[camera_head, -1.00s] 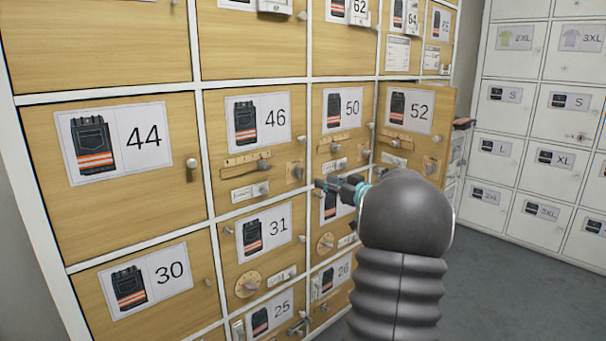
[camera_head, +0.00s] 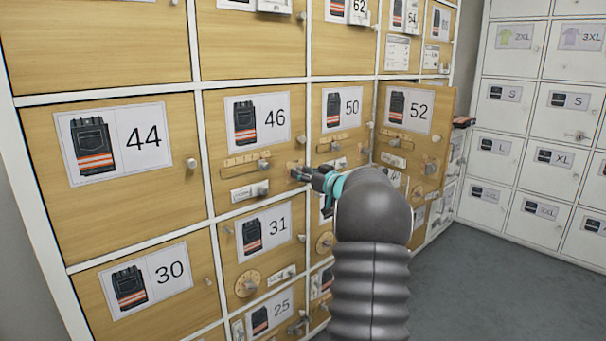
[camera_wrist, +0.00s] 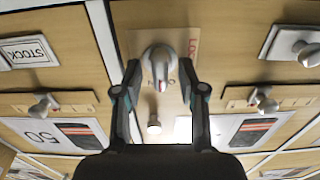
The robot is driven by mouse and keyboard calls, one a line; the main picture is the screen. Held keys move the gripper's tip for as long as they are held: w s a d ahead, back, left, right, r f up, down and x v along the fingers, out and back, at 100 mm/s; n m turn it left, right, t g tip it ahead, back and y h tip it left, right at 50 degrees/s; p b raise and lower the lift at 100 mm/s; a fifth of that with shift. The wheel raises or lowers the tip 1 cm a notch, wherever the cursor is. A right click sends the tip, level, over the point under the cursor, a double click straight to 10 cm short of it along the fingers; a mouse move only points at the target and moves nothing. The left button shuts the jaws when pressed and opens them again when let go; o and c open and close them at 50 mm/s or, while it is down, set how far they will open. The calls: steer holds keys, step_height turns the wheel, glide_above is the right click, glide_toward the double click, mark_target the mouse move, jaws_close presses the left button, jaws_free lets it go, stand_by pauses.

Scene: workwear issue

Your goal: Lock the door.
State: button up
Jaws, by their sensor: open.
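The wooden door numbered 46 (camera_head: 262,110) looks flush with its frame. Near its right edge is a lock plate (camera_wrist: 178,105) with partly hidden red lettering. A grey turn knob (camera_wrist: 160,60) on this plate shows in the wrist view, where the scene appears upside down. My gripper (camera_wrist: 159,75) is open, with one finger on each side of the knob; I cannot tell whether either touches it. In the head view my gripper (camera_head: 298,174) is at the plate and partly hides it. A small round knob (camera_wrist: 153,126) is beside the plate.
Door 52 (camera_head: 411,125) stands ajar to the right. Door 50 (camera_head: 347,112) adjoins 46, with a slide latch (camera_wrist: 42,104). Another slide latch (camera_wrist: 262,98) and a stock holder (camera_head: 249,192) are on door 46. White lockers (camera_head: 521,130) stand at the right.

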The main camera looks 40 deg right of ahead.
jaws_close()
steer(key=shift+n, duration=0.4)
steer(key=shift+a+f+n+b, duration=0.1)
steer(key=shift+n+b, duration=2.1)
steer(key=shift+n, duration=2.1)
steer(key=shift+a+f+n+b, duration=0.1)
steer(key=shift+n+b, duration=2.1)
steer(key=shift+n, duration=2.1)
steer(key=shift+r, duration=0.1)
jaws_free()
steer(key=shift+s, duration=0.1)
